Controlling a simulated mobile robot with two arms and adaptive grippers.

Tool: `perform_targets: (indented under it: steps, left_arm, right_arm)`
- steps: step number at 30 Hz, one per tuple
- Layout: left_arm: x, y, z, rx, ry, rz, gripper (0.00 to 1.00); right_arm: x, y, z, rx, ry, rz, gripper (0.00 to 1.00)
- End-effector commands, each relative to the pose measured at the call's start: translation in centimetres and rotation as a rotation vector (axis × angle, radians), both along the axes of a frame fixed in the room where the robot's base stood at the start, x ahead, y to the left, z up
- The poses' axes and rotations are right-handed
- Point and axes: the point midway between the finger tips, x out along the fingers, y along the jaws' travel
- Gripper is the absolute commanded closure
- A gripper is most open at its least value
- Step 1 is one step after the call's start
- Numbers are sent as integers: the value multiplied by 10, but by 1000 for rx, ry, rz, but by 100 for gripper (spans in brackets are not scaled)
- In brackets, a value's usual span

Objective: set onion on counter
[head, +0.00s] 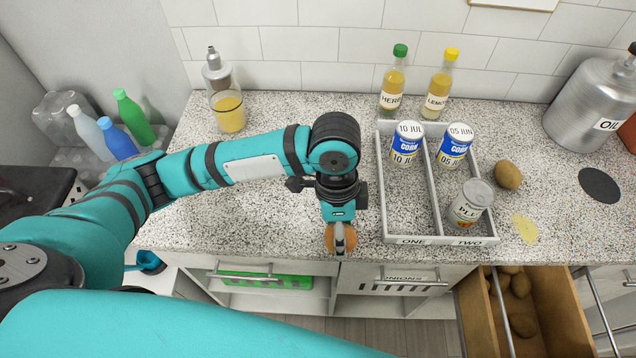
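A round orange-brown onion (329,238) is at the front edge of the speckled counter (255,218), left of the two-part tray. The gripper appears shut on the onion; the far finger is hidden. I cannot tell whether the onion touches the counter or hangs just above its edge. My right gripper is not in view.
An open drawer (562,310) holds potatoes. Counter left of the tray is mostly clear.

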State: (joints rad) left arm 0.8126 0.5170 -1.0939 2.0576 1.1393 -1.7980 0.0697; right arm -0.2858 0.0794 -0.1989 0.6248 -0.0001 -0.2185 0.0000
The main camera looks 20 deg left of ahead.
Motion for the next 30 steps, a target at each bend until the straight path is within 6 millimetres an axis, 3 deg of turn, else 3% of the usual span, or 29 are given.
perform_targets:
  steps: [1,4,10,14,24,30]
  left_arm:
    - [-4,-14,12,-8,2,-111,82]
    - [-10,-31,14,-15,1,-286,82]
    - [-9,-38,14,-19,0,-434,82]
    - [10,-18,12,-16,0,-436,82]
    - [74,45,4,-18,0,-434,82]
    - [96,66,-1,-21,-1,-438,82]
  right_arm:
    - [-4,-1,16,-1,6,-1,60]
    - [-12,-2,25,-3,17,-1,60]
    - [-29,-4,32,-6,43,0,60]
    - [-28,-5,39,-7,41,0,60]
    - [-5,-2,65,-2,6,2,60]
    - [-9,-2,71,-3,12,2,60]
